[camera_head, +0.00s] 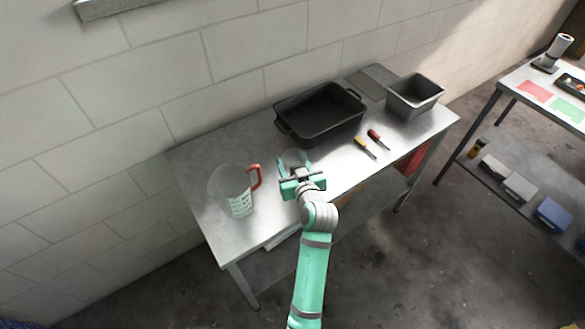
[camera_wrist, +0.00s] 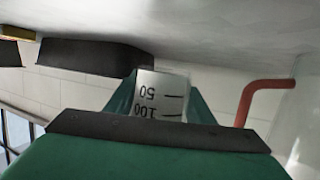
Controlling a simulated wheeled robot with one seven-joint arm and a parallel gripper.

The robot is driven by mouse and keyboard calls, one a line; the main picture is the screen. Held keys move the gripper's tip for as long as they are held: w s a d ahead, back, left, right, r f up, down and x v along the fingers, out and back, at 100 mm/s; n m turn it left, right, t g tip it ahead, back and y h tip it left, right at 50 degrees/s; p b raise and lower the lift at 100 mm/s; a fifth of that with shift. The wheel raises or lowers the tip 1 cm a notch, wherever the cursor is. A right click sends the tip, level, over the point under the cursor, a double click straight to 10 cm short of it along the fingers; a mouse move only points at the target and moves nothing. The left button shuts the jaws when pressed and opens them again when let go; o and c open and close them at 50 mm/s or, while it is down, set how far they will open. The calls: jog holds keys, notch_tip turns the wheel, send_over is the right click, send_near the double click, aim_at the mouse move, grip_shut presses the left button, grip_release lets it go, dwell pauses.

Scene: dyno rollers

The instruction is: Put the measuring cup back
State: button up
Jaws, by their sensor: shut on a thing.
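My gripper (camera_head: 300,177) is over the front middle of the metal table (camera_head: 190,160), shut on a small clear measuring cup (camera_head: 294,157). In the head view the cup is faint and partly hidden by my gripper. In the wrist view my fingers (camera_wrist: 160,108) stand on both sides of the cup (camera_wrist: 160,95), and its 50 and 100 marks show upside down. I cannot tell whether the cup touches the table.
A large clear jug (camera_head: 232,190) with a red handle stands left of my gripper. A black roasting pan (camera_head: 318,113) is behind, a grey bin (camera_head: 415,94) at the right. Yellow (camera_head: 366,147) and red (camera_head: 378,139) screwdrivers lie to the right.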

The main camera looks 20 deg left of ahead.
jog(key=shift+w+d+f, duration=0.1)
jog(key=shift+w+f, duration=0.25)
jog(key=shift+f, duration=0.05)
notch_tip(320, 180, down, 3)
jog(key=shift+w, duration=0.1)
jog(key=shift+f, duration=0.15)
jog(key=o, duration=1.1)
jog(key=v, duration=1.2)
